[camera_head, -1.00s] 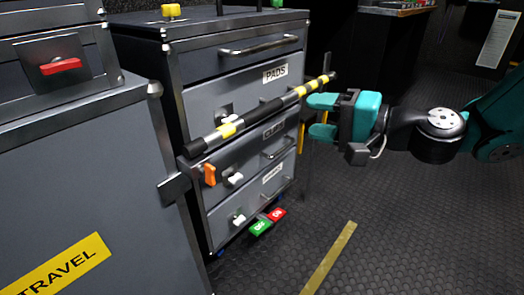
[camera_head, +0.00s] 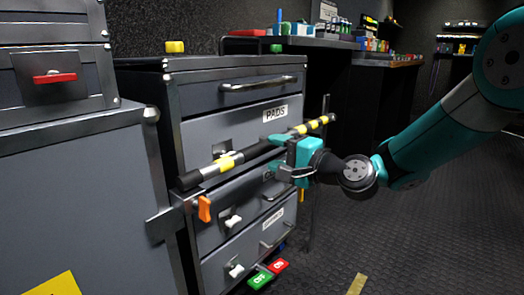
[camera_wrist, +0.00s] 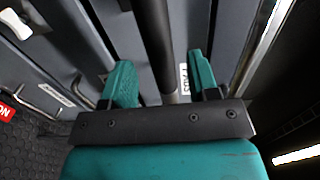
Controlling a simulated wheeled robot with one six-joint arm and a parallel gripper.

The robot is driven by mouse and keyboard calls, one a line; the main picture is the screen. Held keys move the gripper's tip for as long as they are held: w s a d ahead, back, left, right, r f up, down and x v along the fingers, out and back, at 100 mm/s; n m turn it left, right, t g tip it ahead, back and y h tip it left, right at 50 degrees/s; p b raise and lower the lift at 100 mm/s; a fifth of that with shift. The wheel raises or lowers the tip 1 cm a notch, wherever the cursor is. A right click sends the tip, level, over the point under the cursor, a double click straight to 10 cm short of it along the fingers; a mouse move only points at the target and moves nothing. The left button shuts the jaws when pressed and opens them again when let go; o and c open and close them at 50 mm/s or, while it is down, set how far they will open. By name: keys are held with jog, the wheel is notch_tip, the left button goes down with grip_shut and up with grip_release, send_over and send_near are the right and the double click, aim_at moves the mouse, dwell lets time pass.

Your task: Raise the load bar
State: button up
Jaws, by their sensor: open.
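The load bar (camera_head: 245,155) is a black bar with yellow bands, lying across the front of the grey drawer cabinet (camera_head: 215,105), in front of the drawers. It also shows as a dark bar in the wrist view (camera_wrist: 158,45). My gripper (camera_head: 284,143) is at the bar's middle-right stretch. In the wrist view its two teal fingers (camera_wrist: 160,80) are apart, with the bar passing between them and a gap on each side. The bar's left end is near an orange latch (camera_head: 204,208).
A grey case with a red handle (camera_head: 54,77) stands at the left. Green and red pedals (camera_head: 268,274) are low by the cabinet. A shelf with several small items (camera_head: 300,40) is behind. The dark floor at right is clear.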

aim_at(266, 149)
jog(key=x, duration=0.4)
jog(key=shift+w+a+b, duration=0.3)
grip_shut()
